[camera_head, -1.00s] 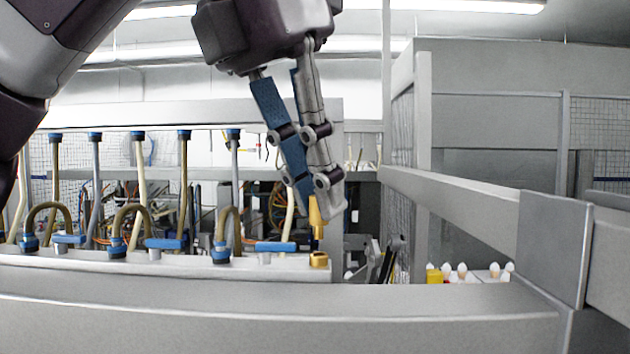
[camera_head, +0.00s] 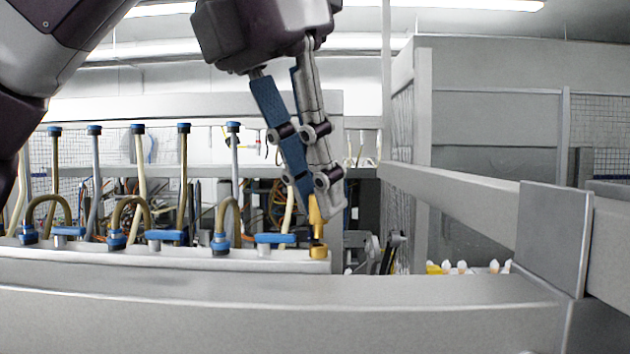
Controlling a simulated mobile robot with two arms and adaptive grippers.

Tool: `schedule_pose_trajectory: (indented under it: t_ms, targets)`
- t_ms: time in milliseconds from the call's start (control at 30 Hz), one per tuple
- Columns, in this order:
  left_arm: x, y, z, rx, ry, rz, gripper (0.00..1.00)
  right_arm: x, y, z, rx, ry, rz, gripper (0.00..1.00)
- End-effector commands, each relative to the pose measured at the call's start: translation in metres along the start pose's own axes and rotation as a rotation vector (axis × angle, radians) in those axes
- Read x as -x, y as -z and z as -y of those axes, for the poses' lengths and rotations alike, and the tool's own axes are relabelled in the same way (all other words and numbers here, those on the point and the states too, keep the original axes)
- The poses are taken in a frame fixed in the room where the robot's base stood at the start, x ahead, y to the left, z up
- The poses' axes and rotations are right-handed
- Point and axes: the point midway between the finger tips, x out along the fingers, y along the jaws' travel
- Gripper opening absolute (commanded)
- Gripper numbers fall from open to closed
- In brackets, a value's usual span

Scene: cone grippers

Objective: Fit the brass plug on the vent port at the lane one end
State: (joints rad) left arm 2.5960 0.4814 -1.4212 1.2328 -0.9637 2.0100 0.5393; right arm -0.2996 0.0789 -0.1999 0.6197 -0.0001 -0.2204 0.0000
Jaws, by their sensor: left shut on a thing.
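The brass plug (camera_head: 315,212) is a small yellow-gold piece between the fingertips of my left gripper (camera_head: 318,200), which is shut on it. The plug points down, slightly tilted. The brass vent port (camera_head: 318,252) stands at the right end of the pale manifold rail. The plug's lower end is right above the port; a dark stretch shows between them, and I cannot tell whether they touch. My right gripper is not in view.
Hoses with blue fittings (camera_head: 220,243) stand along the rail (camera_head: 180,262) to the left. A grey beam (camera_head: 250,310) crosses the front. A grey railing with a plate (camera_head: 553,238) is at the right. White-tipped items (camera_head: 462,267) sit low behind the beam.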

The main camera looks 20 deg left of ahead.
Motion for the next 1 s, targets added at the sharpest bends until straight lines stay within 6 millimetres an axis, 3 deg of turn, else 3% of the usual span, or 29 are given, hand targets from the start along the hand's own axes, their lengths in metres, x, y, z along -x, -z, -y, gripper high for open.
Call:
schedule_pose_trajectory:
  t_ms: [1000]
  targets:
    - [-0.012,0.005,0.000,0.000,0.000,0.000,0.00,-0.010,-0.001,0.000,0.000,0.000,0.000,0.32]
